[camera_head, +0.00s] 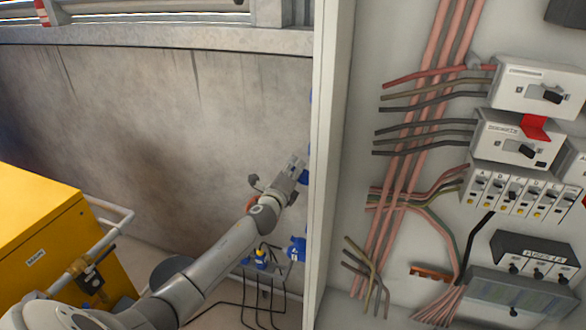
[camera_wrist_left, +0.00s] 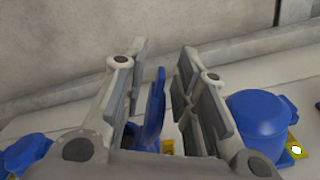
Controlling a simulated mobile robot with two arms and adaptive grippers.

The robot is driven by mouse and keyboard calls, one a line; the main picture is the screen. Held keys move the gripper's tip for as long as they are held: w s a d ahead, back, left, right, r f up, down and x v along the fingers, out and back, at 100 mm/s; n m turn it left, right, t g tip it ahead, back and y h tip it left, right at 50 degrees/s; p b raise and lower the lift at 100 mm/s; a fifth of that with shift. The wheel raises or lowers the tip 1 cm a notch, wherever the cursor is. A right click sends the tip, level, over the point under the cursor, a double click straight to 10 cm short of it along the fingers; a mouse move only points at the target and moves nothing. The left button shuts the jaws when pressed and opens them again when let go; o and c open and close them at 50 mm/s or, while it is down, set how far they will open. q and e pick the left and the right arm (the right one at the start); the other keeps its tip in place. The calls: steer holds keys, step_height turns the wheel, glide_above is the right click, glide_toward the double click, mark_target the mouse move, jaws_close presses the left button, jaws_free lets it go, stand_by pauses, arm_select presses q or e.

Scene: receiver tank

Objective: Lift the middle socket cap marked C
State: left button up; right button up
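In the left wrist view a blue socket cap (camera_wrist_left: 154,112) stands on edge between the two fingers of my left gripper (camera_wrist_left: 160,80). The fingers are apart, with a visible gap on the cap's right side; contact on its left side is unclear. A yellow tag (camera_wrist_left: 167,146) shows below it, but no letter can be read. Another blue cap (camera_wrist_left: 258,122) is right of the fingers, and one more blue cap (camera_wrist_left: 25,152) is at the lower left. In the head view my left gripper (camera_head: 296,168) is beside the cabinet edge, near a partly hidden blue piece (camera_head: 305,178). My right gripper is out of view.
The pale cabinet side (camera_head: 322,130) hides part of the area beside the gripper. Inside it are breakers (camera_head: 540,88) and bundled wires (camera_head: 420,140). Blue plugs (camera_head: 297,249) with hanging black cables are below the gripper. A yellow box (camera_head: 45,240) with a pipe is at left.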

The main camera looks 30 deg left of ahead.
arm_select(q)
steer(key=shift+w, duration=0.1)
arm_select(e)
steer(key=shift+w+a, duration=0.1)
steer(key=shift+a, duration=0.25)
arm_select(q)
jaws_close()
steer(key=shift+f, duration=0.1)
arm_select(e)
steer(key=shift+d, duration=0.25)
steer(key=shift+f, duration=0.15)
